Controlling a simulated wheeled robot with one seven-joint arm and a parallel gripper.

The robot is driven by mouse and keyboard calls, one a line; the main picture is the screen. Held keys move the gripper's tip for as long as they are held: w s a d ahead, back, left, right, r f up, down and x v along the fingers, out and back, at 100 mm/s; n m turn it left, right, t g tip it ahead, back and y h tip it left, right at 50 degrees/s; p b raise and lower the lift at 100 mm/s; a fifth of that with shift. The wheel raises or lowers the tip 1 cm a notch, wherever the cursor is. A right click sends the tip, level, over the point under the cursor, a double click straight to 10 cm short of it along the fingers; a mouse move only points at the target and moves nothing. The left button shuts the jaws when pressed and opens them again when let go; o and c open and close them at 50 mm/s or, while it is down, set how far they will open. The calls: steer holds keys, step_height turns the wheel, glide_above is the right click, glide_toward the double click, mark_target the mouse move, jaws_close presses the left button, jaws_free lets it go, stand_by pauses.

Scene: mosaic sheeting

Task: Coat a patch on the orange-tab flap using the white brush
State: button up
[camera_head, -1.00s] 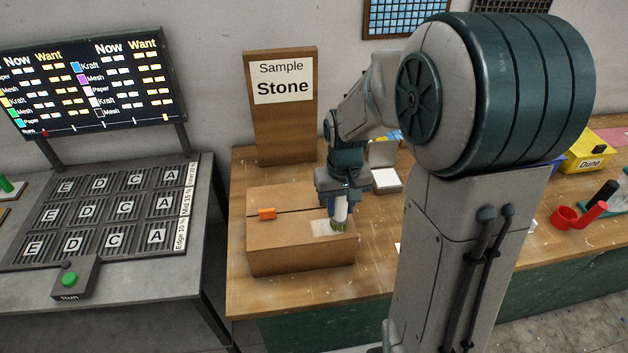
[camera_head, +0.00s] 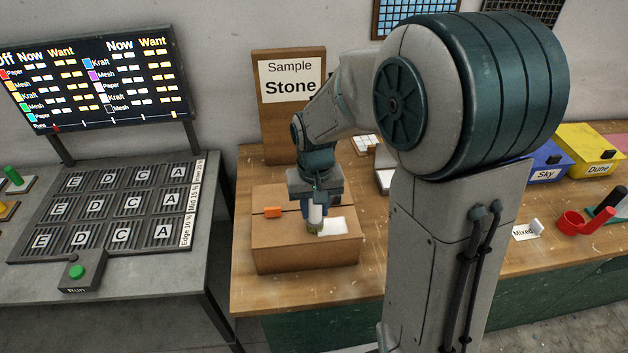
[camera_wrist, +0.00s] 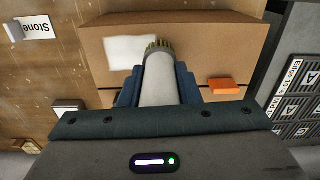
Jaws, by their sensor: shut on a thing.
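A brown cardboard box (camera_head: 306,257) sits on the wooden bench, with an orange tab (camera_head: 273,211) at the left of its top seam. My gripper (camera_head: 315,203) is shut on the white brush (camera_head: 316,215) and holds it upright over the box top. In the wrist view the white brush (camera_wrist: 159,75) points its bristles at the box flap. A white coated patch (camera_head: 334,226) lies on the flap just right of the bristles; it also shows in the wrist view (camera_wrist: 131,53). The bristles look to be on or very near the flap, at the patch's edge.
A Sample Stone sign board (camera_head: 290,105) stands behind the box. A red cup (camera_head: 570,222), a Mixed card (camera_head: 524,233) and blue and yellow bins (camera_head: 590,150) are at the right. A grey station with lettered grilles (camera_head: 120,210) and a screen (camera_head: 95,80) stands left.

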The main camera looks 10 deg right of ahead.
step_height(320, 180, up, 3)
steer(key=shift+d+p, duration=0.15)
steer(key=shift+p, duration=0.35)
steer(key=shift+r+p, duration=1.75)
steer(key=shift+r, duration=0.7)
steer(key=shift+f, duration=0.1)
